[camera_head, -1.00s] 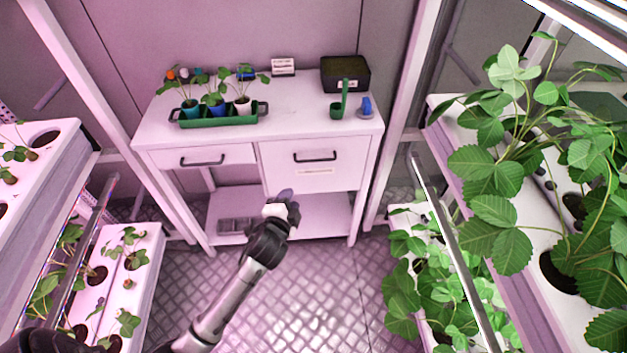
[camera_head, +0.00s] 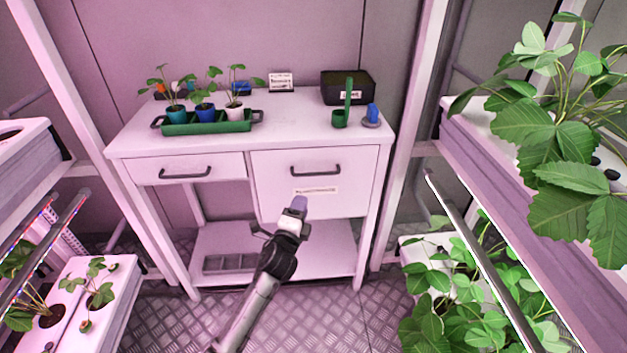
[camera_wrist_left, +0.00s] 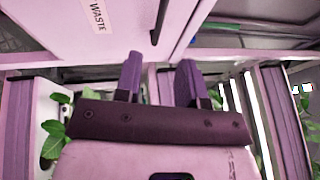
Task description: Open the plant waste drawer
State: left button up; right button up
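The waste drawer (camera_head: 275,185) is the deep white front on the right of the bench and appears shut. Its dark bar handle (camera_head: 315,170) runs across its upper part, with a small label (camera_head: 315,190) below. In the left wrist view, a drawer label (camera_wrist_left: 97,15) reads "WASTE", with the dark handle (camera_wrist_left: 158,22) beside it. My left gripper (camera_head: 299,204) is in front of the drawer's lower part, below the handle in the picture. In the left wrist view its two purple fingers (camera_wrist_left: 160,75) are apart with nothing between them. My right gripper is not in view.
A shallower drawer (camera_head: 185,180) is on the left. On the bench top (camera_head: 290,128) stand a green tray (camera_head: 210,128) of potted plants, a black box (camera_head: 346,87) and a green scoop (camera_head: 340,118). Plant racks flank both sides; the floor between is clear.

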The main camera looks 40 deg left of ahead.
aim_at(314, 174)
pick_arm(q)
jog(key=shift+b+x, duration=2.3)
jog(key=shift+x, duration=3.95)
grip_shut()
